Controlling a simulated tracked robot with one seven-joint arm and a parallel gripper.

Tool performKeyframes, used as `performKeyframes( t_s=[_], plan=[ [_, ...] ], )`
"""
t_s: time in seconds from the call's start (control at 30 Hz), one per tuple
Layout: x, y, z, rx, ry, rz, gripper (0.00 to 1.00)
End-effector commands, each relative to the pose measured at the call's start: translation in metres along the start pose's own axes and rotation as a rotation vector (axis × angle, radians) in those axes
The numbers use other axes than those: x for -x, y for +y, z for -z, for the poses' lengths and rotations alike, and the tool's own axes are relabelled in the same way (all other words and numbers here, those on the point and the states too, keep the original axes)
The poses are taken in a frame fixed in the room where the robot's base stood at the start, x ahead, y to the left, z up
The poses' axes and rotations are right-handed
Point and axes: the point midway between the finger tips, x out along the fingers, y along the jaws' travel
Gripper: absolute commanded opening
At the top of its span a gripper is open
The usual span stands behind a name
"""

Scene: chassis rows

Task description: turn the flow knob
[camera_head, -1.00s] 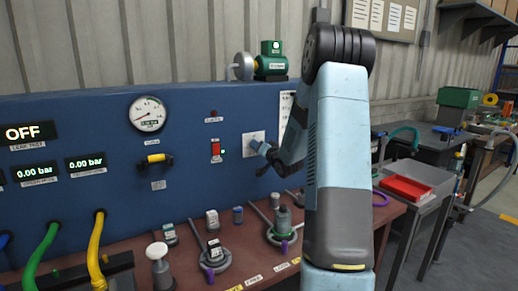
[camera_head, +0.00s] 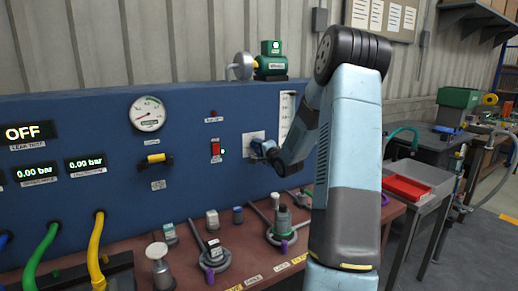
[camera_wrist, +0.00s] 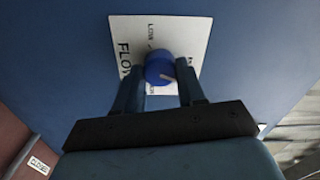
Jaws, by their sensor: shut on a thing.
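The blue flow knob (camera_wrist: 159,68) sits on a white plate marked FLOW (camera_wrist: 195,32) on the blue panel. In the wrist view my gripper (camera_wrist: 160,82) reaches the knob with one finger on each side, shut on it.
The blue panel (camera_head: 95,110) also carries a round gauge (camera_head: 147,113), a yellow-handled valve (camera_head: 156,160) and a red switch (camera_head: 215,149). The bench (camera_head: 185,250) below holds several fittings. A scale (camera_head: 286,112) stands close beside my arm.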

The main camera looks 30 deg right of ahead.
Motion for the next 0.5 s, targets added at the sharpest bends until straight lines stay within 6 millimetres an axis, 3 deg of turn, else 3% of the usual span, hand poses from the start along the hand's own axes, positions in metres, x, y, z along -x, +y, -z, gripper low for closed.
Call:
performKeyframes(
  t_s=[0.5],
  plan=[
    [0.0022,0.0045,0.0042,-0.033,0.008,-0.009,0.09]
  ],
)
